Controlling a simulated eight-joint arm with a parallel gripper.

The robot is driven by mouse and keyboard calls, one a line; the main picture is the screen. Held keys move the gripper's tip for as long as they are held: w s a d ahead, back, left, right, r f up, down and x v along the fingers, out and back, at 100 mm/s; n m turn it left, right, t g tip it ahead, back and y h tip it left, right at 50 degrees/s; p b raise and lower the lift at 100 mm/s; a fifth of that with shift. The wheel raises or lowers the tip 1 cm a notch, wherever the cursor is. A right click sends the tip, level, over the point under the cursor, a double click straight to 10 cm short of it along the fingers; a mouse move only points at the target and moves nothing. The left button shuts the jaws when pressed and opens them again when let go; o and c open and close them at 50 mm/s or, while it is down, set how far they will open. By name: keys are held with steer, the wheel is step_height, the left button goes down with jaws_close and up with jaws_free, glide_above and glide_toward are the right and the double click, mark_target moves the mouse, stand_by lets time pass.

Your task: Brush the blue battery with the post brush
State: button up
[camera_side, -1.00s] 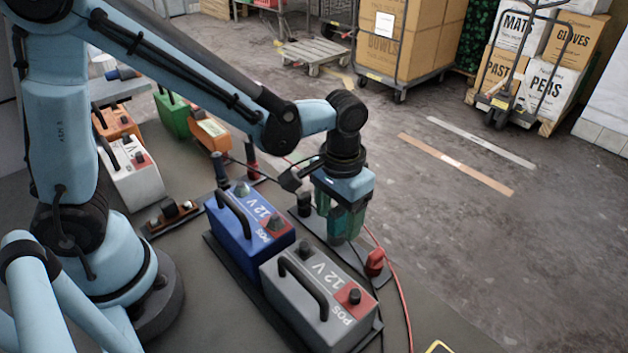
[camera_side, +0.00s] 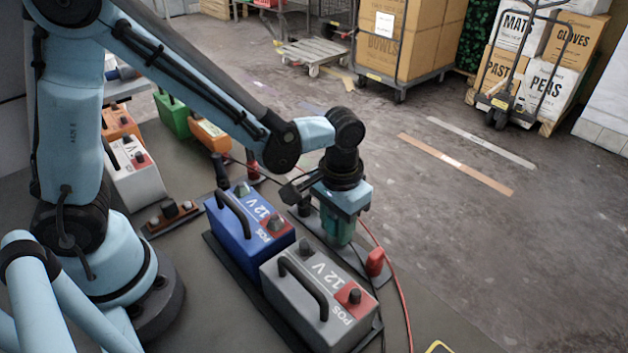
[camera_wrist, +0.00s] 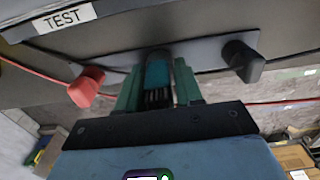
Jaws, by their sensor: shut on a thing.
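The blue battery (camera_side: 240,235), marked 12 V POS, stands upright with a dark handle, a grey-green post (camera_side: 242,188) and a red-based post (camera_side: 276,225) on top. My gripper (camera_side: 338,232) is low to the right of it, apart from it, fingers pointing down at a dark plate. In the wrist view, my green fingers (camera_wrist: 158,88) are shut on the post brush (camera_wrist: 157,72), a teal piece with dark bristles. In the side view the brush is mostly hidden by the fingers.
A grey battery (camera_side: 315,295) stands in front of the blue one on the same dark tray. A red clamp (camera_side: 375,262) with a red cable and a black clamp (camera_wrist: 243,60) flank my gripper. White, orange and green batteries stand at the back left.

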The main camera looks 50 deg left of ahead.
steer(key=shift+r, duration=0.15)
step_height(320, 180, up, 14)
stand_by(1.6)
stand_by(0.3)
steer(key=s+a, duration=0.1)
steer(key=s, duration=0.2)
steer(key=s+a+r, duration=0.1)
steer(key=s, duration=0.3)
steer(key=s+a, duration=0.1)
steer(key=s, duration=0.2)
steer(key=shift+s+a+r, duration=0.2)
steer(key=shift+a, duration=0.05)
steer(key=shift+f, duration=0.1)
steer(key=shift+f, duration=1.9)
